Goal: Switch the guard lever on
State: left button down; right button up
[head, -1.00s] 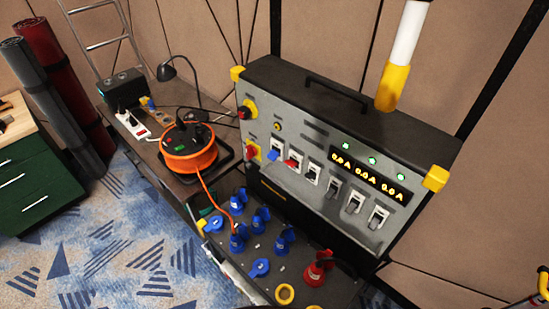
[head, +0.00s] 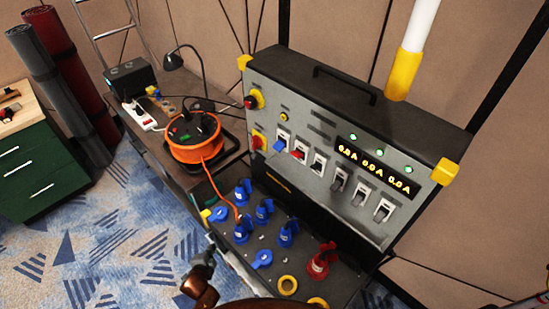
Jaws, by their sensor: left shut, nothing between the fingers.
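A grey power panel (head: 300,118) in a black case carries a row of levers. From left to right are a blue lever (head: 279,146), a red lever (head: 298,155), a black lever (head: 317,166) and several grey levers (head: 361,196). I cannot read the labels or tell which one is the guard lever, nor its position. My left gripper (head: 211,249) is at the bottom, low and in front of the socket box, below and left of the levers. It is shut, empty and apart from the levers. My right gripper is not in view.
Blue plugs (head: 285,235) and a red plug (head: 320,262) stick up from the dark socket box (head: 262,284) below the panel. An orange cable reel (head: 196,148) stands on the bench to the left. A white-and-yellow post (head: 404,72) rises behind the panel.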

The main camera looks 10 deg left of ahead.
pick_arm(q)
jog(key=w+r+m+t, duration=0.1)
jog(key=w+r, duration=0.1)
jog(key=r, duration=0.2)
jog(key=w+r+m+t, duration=0.1)
jog(key=w+r+m, duration=0.1)
jog(key=w+r, duration=0.1)
jog(key=w+d+r+m+t, duration=0.1)
jog(key=w+r, duration=0.1)
jog(key=r, duration=0.4)
jog(key=shift+w+d, duration=0.1)
jog(key=shift+w, duration=0.1)
jog(key=w+d+r+m+t+h, duration=0.2)
jog(key=w+d+r+m, duration=0.15)
jog(key=r, duration=0.25)
jog(key=w+d+r+m+t+h, duration=0.1)
jog(key=w+d+r+m+t, duration=0.15)
jog(key=r+m, duration=0.25)
jog(key=m+g+h, duration=0.1)
jog(key=m+h, duration=0.9)
jog(key=m, duration=0.8)
send_near(285, 154)
jog(key=v, duration=0.3)
jog(key=shift+s+a+r, duration=0.1)
jog(key=shift+s+r, duration=0.05)
jog(key=shift+s, duration=0.35)
